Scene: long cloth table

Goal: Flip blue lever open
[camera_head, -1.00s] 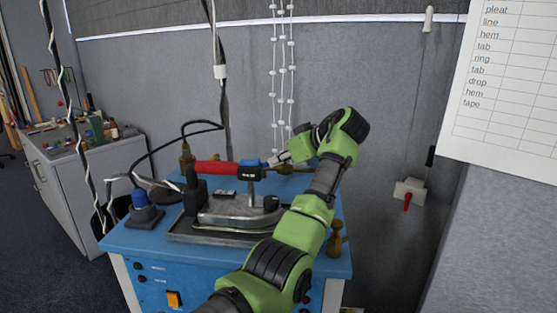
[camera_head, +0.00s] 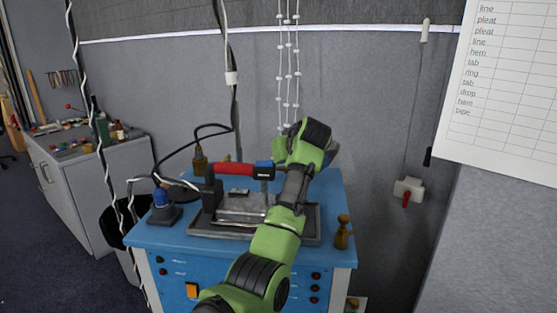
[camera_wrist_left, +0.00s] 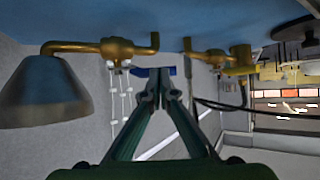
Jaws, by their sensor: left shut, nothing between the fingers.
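In the left wrist view, which looks upside down, a small blue lever (camera_wrist_left: 153,72) shows by the brass fittings. My left gripper (camera_wrist_left: 161,82) is shut and empty, its fingertips overlapping the lever in the picture; I cannot tell whether they touch it. A brass valve (camera_wrist_left: 92,47) with a curved pipe is on the left, and another brass fitting (camera_wrist_left: 215,58) on the right. In the head view my left arm reaches over the blue bench, and its wrist hides the gripper and the lever. My right gripper is not in view.
Cables hang at the back left.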

